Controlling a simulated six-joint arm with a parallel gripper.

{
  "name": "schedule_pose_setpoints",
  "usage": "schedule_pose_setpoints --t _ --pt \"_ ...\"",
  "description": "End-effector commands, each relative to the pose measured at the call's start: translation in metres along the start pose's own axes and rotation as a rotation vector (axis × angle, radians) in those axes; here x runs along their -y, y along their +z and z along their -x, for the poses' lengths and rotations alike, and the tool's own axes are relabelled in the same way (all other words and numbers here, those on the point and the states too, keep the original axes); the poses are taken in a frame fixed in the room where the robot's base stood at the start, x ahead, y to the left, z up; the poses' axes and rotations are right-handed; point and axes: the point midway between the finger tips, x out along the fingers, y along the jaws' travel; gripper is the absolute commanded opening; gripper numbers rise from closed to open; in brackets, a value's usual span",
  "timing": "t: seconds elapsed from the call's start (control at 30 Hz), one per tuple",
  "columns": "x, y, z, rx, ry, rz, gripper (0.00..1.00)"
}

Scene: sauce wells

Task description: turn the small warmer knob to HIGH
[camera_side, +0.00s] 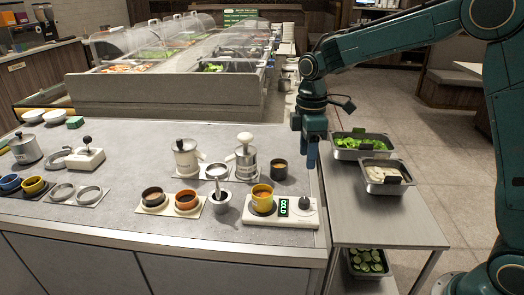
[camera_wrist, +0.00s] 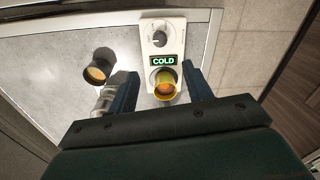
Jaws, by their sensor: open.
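The small warmer is a white base (camera_side: 255,215) at the counter's front right corner. Its dark round knob (camera_side: 305,204) sits at the right end, beside a display (camera_side: 283,207) with green letters reading COLD. A yellow cup (camera_side: 262,195) of orange sauce sits on its left end. My gripper (camera_side: 311,164) points down above and behind the warmer, clear of it. In the wrist view my gripper (camera_wrist: 159,71) is open and empty, its fingers either side of the yellow cup (camera_wrist: 165,90) in the picture. The knob (camera_wrist: 160,39) and the COLD display (camera_wrist: 163,60) lie beyond the fingertips.
A dark cup (camera_side: 279,170) and a white-topped pump jar (camera_side: 245,155) stand behind the warmer. A metal pot (camera_side: 221,200) and two sauce cups on a plate (camera_side: 205,205) are to its left. A steel side table (camera_side: 390,228) with food pans is right.

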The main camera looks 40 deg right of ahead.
Motion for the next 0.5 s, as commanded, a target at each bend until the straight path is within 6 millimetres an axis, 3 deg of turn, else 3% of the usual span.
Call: schedule_pose_setpoints --t 0.27,0.5 --pt "0.000 0.000 -0.017 0.002 -0.002 -0.001 0.50" --pt "0.001 0.001 -0.049 0.003 -0.004 -0.001 0.50"
